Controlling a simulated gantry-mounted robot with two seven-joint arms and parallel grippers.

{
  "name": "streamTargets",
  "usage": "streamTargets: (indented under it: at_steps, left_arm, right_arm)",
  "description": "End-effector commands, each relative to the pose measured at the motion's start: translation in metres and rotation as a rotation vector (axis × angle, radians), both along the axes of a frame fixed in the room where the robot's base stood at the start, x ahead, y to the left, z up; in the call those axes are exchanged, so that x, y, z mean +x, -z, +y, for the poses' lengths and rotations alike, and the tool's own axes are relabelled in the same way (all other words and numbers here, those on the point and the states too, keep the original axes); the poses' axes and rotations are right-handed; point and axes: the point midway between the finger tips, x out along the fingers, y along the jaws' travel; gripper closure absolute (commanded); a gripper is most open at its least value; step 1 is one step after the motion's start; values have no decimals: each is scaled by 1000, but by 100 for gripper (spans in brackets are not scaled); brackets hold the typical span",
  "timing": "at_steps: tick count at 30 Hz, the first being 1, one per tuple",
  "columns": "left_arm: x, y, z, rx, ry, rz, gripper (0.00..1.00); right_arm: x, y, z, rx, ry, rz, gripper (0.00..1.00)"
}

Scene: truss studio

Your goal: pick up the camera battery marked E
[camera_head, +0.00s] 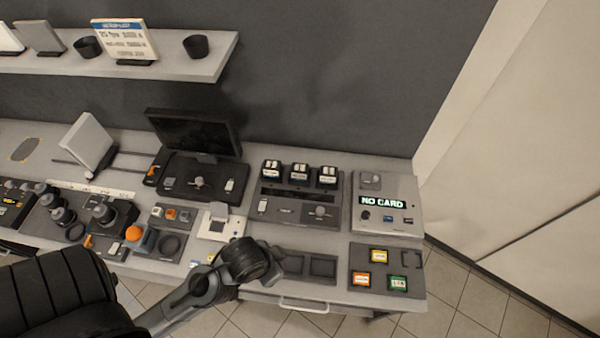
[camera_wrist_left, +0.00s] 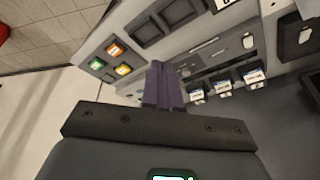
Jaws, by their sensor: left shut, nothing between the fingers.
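Three batteries with white label tops stand in a row in a dark charger (camera_head: 299,193) on the desk: a left one (camera_head: 272,168), a middle one (camera_head: 299,171) and a right one (camera_head: 327,175). Their letters are too small to read, so I cannot tell which is E. The three also show in the left wrist view (camera_wrist_left: 224,88), just right of the fingers. My left gripper (camera_wrist_left: 165,84) is shut and empty, its fingers together. In the head view my left wrist (camera_head: 250,262) is over the desk's front, nearer than the charger; its fingertips are hidden there. My right gripper is not in view.
A grey tray (camera_head: 379,270) holds yellow, orange and green cards at the front right. Empty recesses (camera_head: 322,266) lie beside my wrist. A box reading "NO CARD" (camera_head: 384,203) stands right of the charger, and a monitor (camera_head: 194,132) to its left.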

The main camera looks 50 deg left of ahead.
Motion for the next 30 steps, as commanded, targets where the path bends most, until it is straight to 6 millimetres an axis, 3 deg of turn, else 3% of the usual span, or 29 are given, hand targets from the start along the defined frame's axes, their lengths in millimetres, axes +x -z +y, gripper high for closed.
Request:
streamTargets:
  at_steps: [14, 30]
  left_arm:
    - [0, 0, 0, 0, 0, 0, 100]
    - [0, 0, 0, 0, 0, 0, 19]
  right_arm:
    - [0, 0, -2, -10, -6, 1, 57]
    - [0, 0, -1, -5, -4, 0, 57]
